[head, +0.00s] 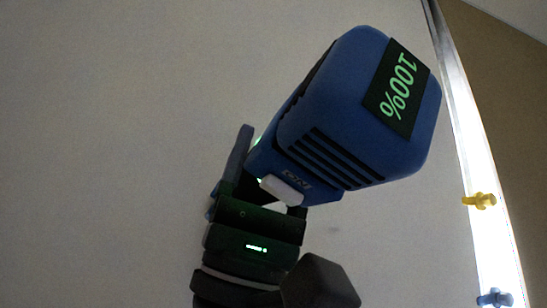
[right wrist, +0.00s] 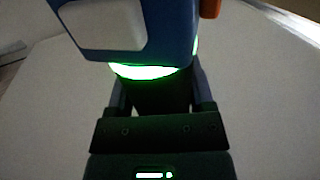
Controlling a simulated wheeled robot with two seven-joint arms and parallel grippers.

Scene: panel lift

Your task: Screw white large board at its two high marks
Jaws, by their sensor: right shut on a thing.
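A blue power screwdriver (head: 345,110) with a green "100%" display is in the middle of the head view. My right gripper (head: 250,165) is shut on its grip. The tool also fills the top of the right wrist view (right wrist: 135,25), with a green glowing ring at its grip between my fingers (right wrist: 158,95). The white large board (head: 120,110) is a broad pale surface behind the tool, filling most of the head view. No marks show on it. The tool's tip is hidden, so I cannot tell whether it touches the board. My left gripper is out of view.
A bright rail (head: 468,140) runs down the right of the head view beside the board's edge. A yellow knob-like fitting (head: 480,200) and a grey-blue one (head: 495,298) sit on it. A brown surface (head: 500,90) lies beyond. The board's left part is clear.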

